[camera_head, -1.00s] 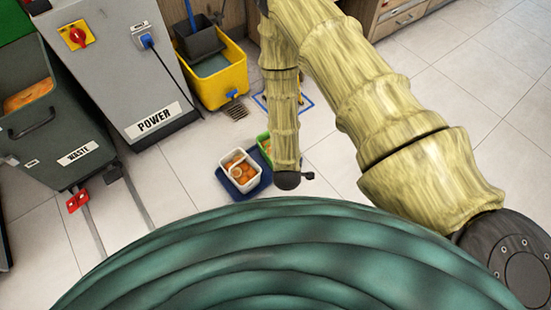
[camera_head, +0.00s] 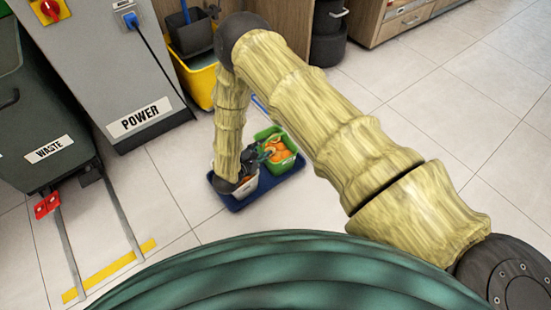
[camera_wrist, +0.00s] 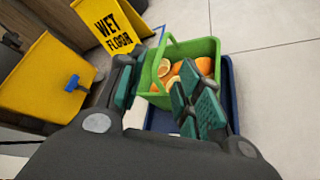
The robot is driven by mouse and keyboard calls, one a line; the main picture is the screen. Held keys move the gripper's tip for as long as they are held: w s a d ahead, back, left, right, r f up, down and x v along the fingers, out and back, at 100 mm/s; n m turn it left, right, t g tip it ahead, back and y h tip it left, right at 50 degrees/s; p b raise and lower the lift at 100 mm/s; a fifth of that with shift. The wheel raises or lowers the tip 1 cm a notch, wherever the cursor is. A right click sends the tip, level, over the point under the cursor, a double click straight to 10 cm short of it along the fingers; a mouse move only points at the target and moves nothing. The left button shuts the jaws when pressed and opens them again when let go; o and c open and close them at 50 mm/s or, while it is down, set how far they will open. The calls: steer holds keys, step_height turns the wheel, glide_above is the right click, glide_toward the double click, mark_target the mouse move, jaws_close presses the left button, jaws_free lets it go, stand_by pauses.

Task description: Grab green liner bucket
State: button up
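The green bucket (camera_head: 290,163) stands on the blue tray (camera_head: 238,207), holding orange pieces. In the wrist view, the green bucket (camera_wrist: 207,48) is ahead of my gripper (camera_wrist: 160,90), with its green handle (camera_wrist: 169,40) raised. My gripper's dark green finger pads are spread apart, and nothing is seen clamped between them. In the head view, my gripper (camera_head: 262,153) is at the bucket's left side. I cannot tell whether a finger touches the bucket or handle.
A yellow mop bucket (camera_head: 202,85) stands behind my arm, and a yellow wet floor sign (camera_wrist: 112,25) shows in the wrist view. The grey power cabinet (camera_head: 110,70) and waste bin (camera_head: 40,120) are at left. Tiled floor right of the tray is clear.

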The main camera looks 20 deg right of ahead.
mark_target(274, 138)
steer(key=shift+b+x, duration=1)
steer(key=shift+x, duration=1.9)
steer(key=b+x, duration=0.1)
steer(key=x, duration=0.1)
steer(key=b+x, duration=0.2)
steer(key=x, duration=0.1)
steer(key=shift+f, duration=0.25)
jaws_close()
